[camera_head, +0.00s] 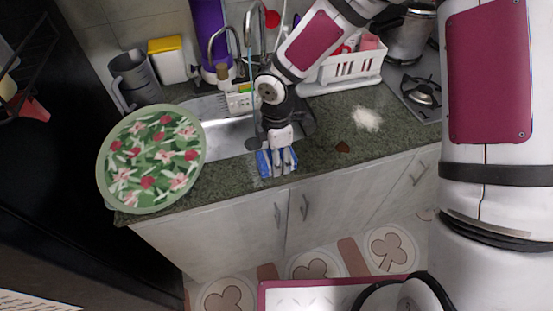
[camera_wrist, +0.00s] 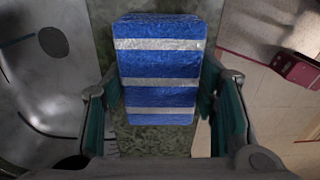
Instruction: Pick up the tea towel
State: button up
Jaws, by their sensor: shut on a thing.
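The tea towel (camera_wrist: 158,70) is a folded blue bundle with pale grey stripes. In the wrist view it fills the space between the two fingers of my gripper (camera_wrist: 160,115), with the green speckled counter behind it. In the head view the towel (camera_head: 264,164) shows as small blue patches at my gripper (camera_head: 277,163), near the counter's front edge just in front of the sink. My fingers are shut on its two sides. Whether the towel touches the counter is hard to tell.
The sink (camera_head: 228,137) lies behind and left of my gripper. A large floral round tray (camera_head: 152,158) stands on the left. A white dish rack (camera_head: 345,70) and a stove (camera_head: 418,92) are at the back right. A white powdery patch (camera_head: 367,119) and a small dark brown thing (camera_head: 343,147) lie on the counter.

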jog(key=shift+r, duration=0.8)
jog(key=shift+s+r+b, duration=0.2)
jog(key=shift+r+b, duration=0.1)
jog(key=shift+r, duration=0.75)
jog(key=s+r, duration=0.1)
jog(key=s, duration=1.4)
jog(key=shift+s+r, duration=0.15)
jog(key=shift+s, duration=0.2)
jog(key=shift+a, duration=0.1)
